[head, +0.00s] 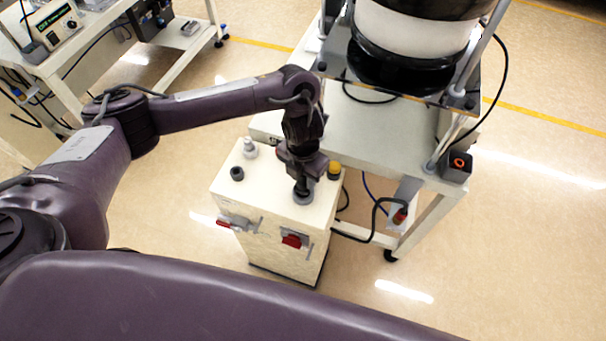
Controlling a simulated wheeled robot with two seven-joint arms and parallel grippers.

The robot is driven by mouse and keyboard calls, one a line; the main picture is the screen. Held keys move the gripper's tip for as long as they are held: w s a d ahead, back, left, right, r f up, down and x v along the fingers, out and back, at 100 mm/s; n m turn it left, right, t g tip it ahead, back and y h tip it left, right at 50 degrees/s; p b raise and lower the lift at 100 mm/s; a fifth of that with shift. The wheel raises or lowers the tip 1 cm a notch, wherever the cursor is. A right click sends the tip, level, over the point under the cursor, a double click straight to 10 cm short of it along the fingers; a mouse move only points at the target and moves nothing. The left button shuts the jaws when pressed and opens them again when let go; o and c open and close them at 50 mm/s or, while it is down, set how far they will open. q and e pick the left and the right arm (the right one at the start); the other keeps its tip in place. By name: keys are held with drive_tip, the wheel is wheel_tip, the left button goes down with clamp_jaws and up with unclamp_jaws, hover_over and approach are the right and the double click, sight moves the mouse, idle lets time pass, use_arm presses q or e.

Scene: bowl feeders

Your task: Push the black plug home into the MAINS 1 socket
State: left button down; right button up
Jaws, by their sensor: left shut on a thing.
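A cream cabinet (262,228) stands in the middle of the floor, with sockets and fittings on its top. My left gripper (301,178) reaches down over the right part of that top. It is shut on the black plug (302,187), which points downward. The plug's lower end is at a grey socket (303,198) near the cabinet's front right. I cannot tell how deep the plug sits in it. No label is readable, so I cannot tell which socket is MAINS 1. My right gripper is not in view.
A black fitting (237,174), a pale grey one (250,150) and a yellow-topped one (334,169) stand on the cabinet top near the gripper. Red-handled switches (292,241) project from its front. A bowl feeder bench (390,135) stands close behind and right, with cables.

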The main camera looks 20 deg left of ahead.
use_arm(q)
drive_tip(key=shift+f+b, duration=0.95)
drive_tip(key=shift+f, duration=0.15)
idle(0.4)
drive_tip(key=c, duration=0.8)
unclamp_jaws()
drive_tip(key=shift+o, duration=0.2)
drive_tip(key=shift+r, duration=0.2)
drive_tip(key=shift+r+p, duration=3.35)
drive_tip(key=shift+r, duration=0.15)
drive_tip(key=shift+r+p, duration=1.9)
drive_tip(key=shift+r, duration=0.1)
